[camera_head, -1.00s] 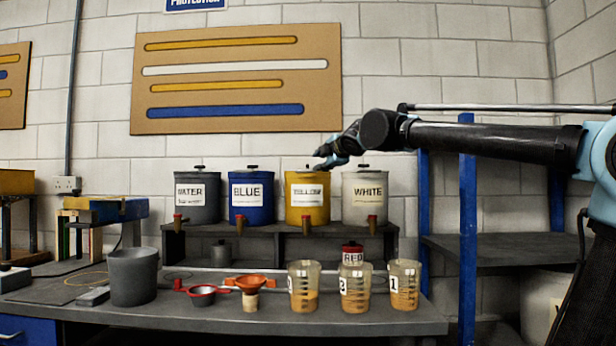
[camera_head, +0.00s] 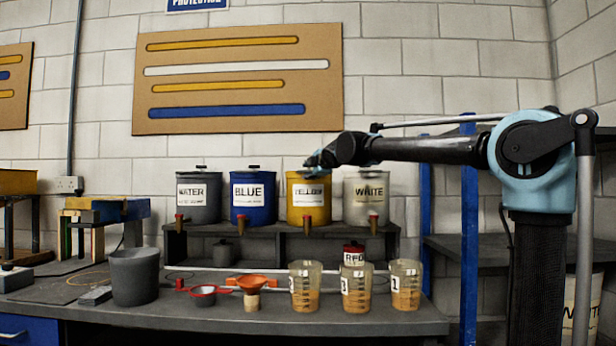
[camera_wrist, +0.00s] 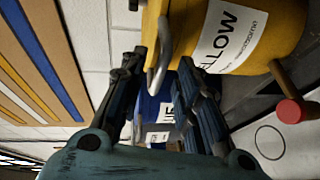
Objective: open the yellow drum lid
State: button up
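The yellow drum (camera_head: 309,219) stands on the dark shelf, third from the left, with a white label and a tap low on its front. My gripper (camera_head: 318,166) is at the top of this drum and hides most of its lid. In the wrist view the yellow drum (camera_wrist: 265,58) is seen sideways, close beyond my fingers. My gripper (camera_wrist: 160,70) is open there, its two dark fingers apart. A grey curved piece (camera_wrist: 163,50) at the drum's top edge shows between the fingertips; I cannot tell whether they touch it.
The blue drum (camera_head: 253,206) and water drum (camera_head: 198,207) stand to the left, the white drum (camera_head: 366,207) close to the right under my arm.

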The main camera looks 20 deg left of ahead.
jog(key=shift+x, duration=1.2)
grip_shut()
